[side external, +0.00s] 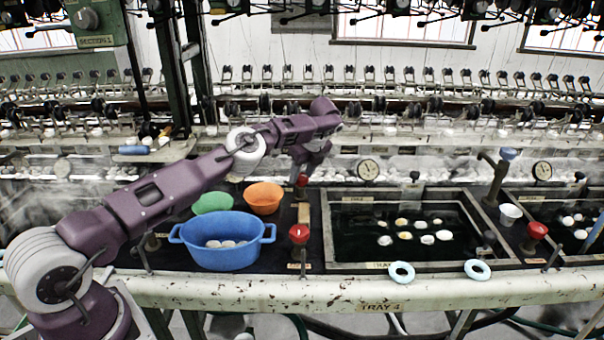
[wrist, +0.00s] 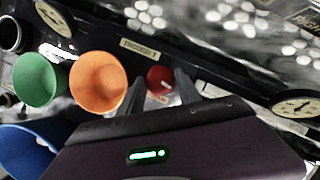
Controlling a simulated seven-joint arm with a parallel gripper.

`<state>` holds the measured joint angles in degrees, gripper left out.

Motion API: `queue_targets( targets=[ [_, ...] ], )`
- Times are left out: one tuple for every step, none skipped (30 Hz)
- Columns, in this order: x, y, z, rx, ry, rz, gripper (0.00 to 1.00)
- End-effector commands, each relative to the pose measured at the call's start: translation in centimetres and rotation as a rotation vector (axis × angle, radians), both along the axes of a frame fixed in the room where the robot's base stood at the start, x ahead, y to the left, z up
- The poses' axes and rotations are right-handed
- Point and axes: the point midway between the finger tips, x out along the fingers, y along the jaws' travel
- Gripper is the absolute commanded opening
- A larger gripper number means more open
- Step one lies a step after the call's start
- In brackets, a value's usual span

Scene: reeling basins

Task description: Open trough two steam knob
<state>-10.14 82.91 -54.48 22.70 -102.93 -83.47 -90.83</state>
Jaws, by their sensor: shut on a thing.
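A small round red knob (side external: 302,181) stands at the back of the black bench, right of the orange bowl; it also shows in the wrist view (wrist: 160,79). My gripper (side external: 303,172) reaches down onto it from above. In the wrist view its two dark fingers (wrist: 160,85) stand on either side of the knob and are shut on it. A pale label plate (wrist: 139,49) lies behind the knob, its text too small to read surely. Another red knob (side external: 299,235) stands at the front, left of the dark water trough (side external: 335,228). A third red knob (side external: 537,230) stands right of that trough.
An orange bowl (side external: 263,198), a green bowl (side external: 212,203) and a blue tub (side external: 222,243) with pale cocoons sit left of the knob. A pressure gauge (side external: 368,169) stands behind the trough. Two pale blue rings (side external: 401,272) lie on the front ledge.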

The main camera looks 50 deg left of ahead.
Motion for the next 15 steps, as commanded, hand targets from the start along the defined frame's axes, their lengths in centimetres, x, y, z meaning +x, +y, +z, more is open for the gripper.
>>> queue_targets(
  targets=[
    [0.23,-0.12,0.05,-0.003,-0.009,-0.004,0.00],
    [0.22,-0.12,0.02,-0.003,-0.009,-0.004,0.00],
    [0.21,-0.10,0.01,-0.002,-0.008,-0.003,0.46],
    [0.19,-0.09,0.00,-0.002,-0.007,-0.003,0.52],
    [0.17,-0.07,-0.01,-0.002,-0.007,-0.003,0.58],
    [0.14,-0.05,-0.03,-0.002,-0.005,-0.002,0.62],
    [0.13,-0.03,-0.05,-0.002,-0.005,-0.002,0.62],
    [0.12,-0.02,-0.05,-0.002,-0.004,-0.002,0.62],
    [0.09,-0.01,-0.07,-0.002,-0.003,-0.002,0.62],
    [0.08,0.00,-0.08,-0.002,-0.003,-0.002,0.62],
    [0.07,0.01,-0.09,-0.001,-0.003,-0.001,0.62],
    [0.05,0.02,-0.10,-0.001,-0.003,-0.001,0.62],
    [0.05,0.03,-0.09,-0.001,-0.002,-0.001,0.62],
    [0.04,0.02,-0.07,-0.001,-0.002,-0.001,0.62],
    [0.05,-0.04,0.13,-0.001,-0.002,-0.002,0.62]
  ],
)
